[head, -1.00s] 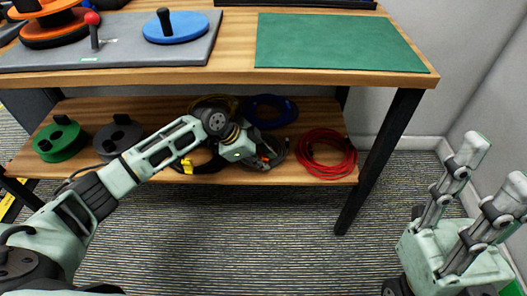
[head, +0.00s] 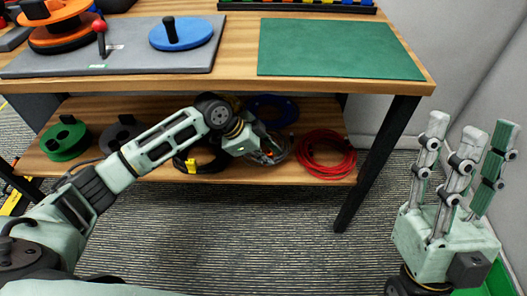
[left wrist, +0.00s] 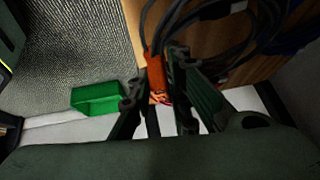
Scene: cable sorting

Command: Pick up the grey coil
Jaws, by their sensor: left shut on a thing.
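The grey coil (head: 283,148) is at the lower shelf, mostly hidden behind my left gripper (head: 268,154) in the head view. In the left wrist view, dark-looking loops of the coil (left wrist: 196,18) rise beyond the fingers, with an orange band (left wrist: 155,73) between the fingertips. My left gripper (left wrist: 160,85) is shut on the coil at that band. Whether the coil touches the shelf cannot be told. My right gripper (head: 458,150) is at the right, away from the shelf, fingers upright, apart and empty.
On the lower shelf (head: 230,173), a red coil (head: 326,154) lies right of my left gripper, a blue coil (head: 272,108) behind and a black coil (head: 190,166) to the left. Green (head: 65,140) and grey (head: 118,133) reels stand further left. The tabletop (head: 240,84) overhangs the shelf.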

